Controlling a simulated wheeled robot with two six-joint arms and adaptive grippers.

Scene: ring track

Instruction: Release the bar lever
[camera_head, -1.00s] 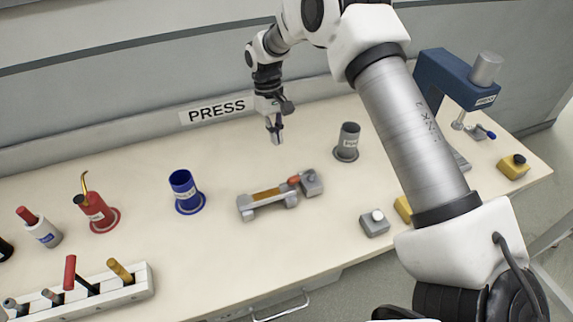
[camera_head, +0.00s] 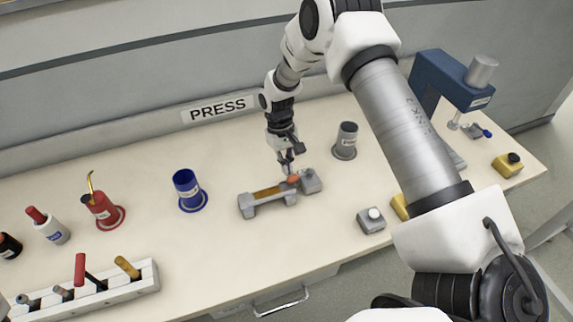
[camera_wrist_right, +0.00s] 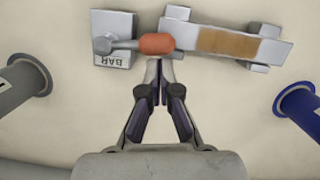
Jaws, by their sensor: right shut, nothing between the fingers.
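The bar lever has an orange-red grip (camera_wrist_right: 157,43) and a grey arm on a block labelled BAR (camera_wrist_right: 112,55); in the head view the grip (camera_head: 293,179) lies along the grey fixture (camera_head: 247,205). A brown bar (camera_wrist_right: 228,43) lies in the fixture beside the grip. My right gripper (camera_head: 289,168) is shut and empty, pointing down at the grip. In the right wrist view its closed fingertips (camera_wrist_right: 159,68) appear just beside the orange grip; I cannot tell whether they touch. My left gripper is not in view.
A blue cup (camera_head: 187,190) stands left of the fixture and a grey cylinder (camera_head: 345,140) right of it. A grey button box (camera_head: 371,220) is in front. The blue press (camera_head: 445,80) stands at the right. Bench surface between the blue cup and fixture is clear.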

